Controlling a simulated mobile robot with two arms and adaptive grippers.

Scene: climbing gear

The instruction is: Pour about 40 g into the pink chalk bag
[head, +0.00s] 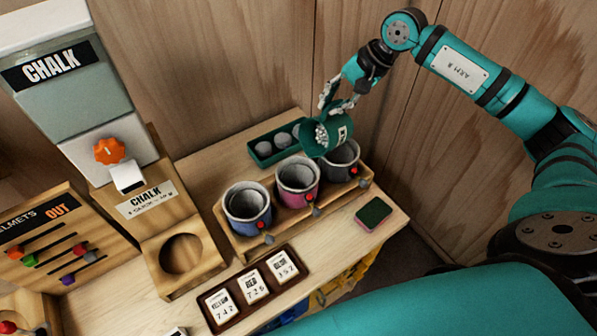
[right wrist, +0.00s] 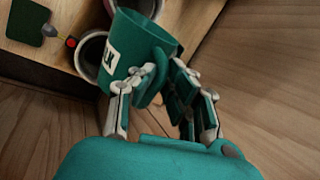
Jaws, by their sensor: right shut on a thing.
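The pink chalk bag (head: 298,190) stands in the middle of a wooden rack, between a blue bag (head: 246,212) and a grey bag (head: 343,159). My right gripper (head: 337,103) is shut on a teal cup (head: 338,137), which also shows in the right wrist view (right wrist: 143,47). The cup is tilted, its mouth toward the left and full of pale chalk pieces in the head view. It hangs above the back right of the pink bag, partly over the grey bag. No falling chalk is visible. My left gripper is out of view.
A chalk dispenser (head: 75,80) with an orange knob stands at the left, above a wooden stand with a round hole. A green tray (head: 266,151) with pale balls lies behind the rack.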

